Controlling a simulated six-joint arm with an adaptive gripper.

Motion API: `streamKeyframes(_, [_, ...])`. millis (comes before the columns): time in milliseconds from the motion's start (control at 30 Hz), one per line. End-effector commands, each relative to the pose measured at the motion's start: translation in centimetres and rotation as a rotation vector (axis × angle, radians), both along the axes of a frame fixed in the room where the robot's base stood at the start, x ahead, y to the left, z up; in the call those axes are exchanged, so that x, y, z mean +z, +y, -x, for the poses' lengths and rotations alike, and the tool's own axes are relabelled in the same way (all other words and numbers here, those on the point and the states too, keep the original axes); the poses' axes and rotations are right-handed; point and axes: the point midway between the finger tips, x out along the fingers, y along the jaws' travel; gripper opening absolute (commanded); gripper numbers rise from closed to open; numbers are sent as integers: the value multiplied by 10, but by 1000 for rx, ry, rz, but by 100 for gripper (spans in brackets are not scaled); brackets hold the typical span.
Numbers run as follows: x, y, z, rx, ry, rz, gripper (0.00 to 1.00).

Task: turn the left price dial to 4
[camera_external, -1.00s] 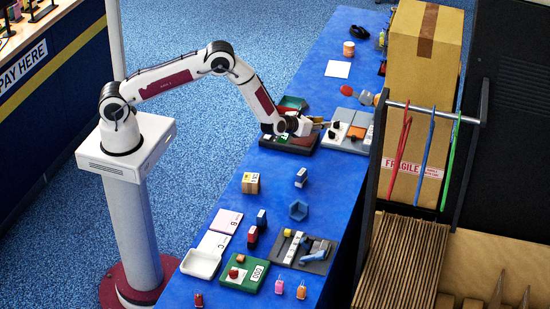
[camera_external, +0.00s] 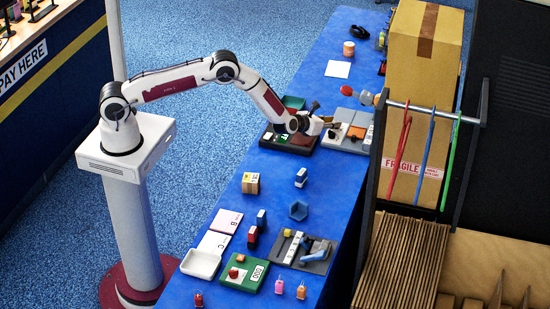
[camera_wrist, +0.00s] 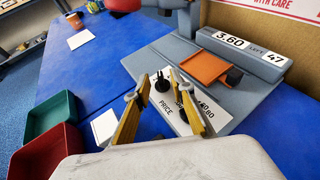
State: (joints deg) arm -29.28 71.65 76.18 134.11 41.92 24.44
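The price unit (camera_external: 355,146) is a grey base at the far right part of the blue table. In the wrist view its white plate (camera_wrist: 213,112) reads PRICE and carries black dials. The left price dial (camera_wrist: 162,83) shows between and beyond my fingertips. A second dark dial (camera_wrist: 186,90) is partly hidden by my right finger. I cannot read the dials' settings. My gripper (camera_wrist: 160,93) is open, with its yellow fingers apart over the plate; I cannot tell whether they touch a dial. It also shows over the unit's left side in the external view (camera_external: 322,116).
An orange square (camera_wrist: 204,68) and a display bar (camera_wrist: 242,50) reading 3.60 and 47 sit behind the dials. Green (camera_wrist: 48,115) and red (camera_wrist: 47,152) trays lie at left. A tall carton (camera_external: 420,60) stands behind a rack with hanging straps.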

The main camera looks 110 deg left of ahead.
Motion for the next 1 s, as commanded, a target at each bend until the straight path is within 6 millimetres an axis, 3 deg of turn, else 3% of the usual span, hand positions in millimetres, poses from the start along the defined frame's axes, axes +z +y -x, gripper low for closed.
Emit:
streamKeyframes(667, [-6, 12, -7, 0, 0, 1, 24])
streamKeyframes(767, [-6, 12, -7, 0, 0, 1, 0])
streamKeyframes(1000, [-6, 12, -6, -1, 0, 1, 0])
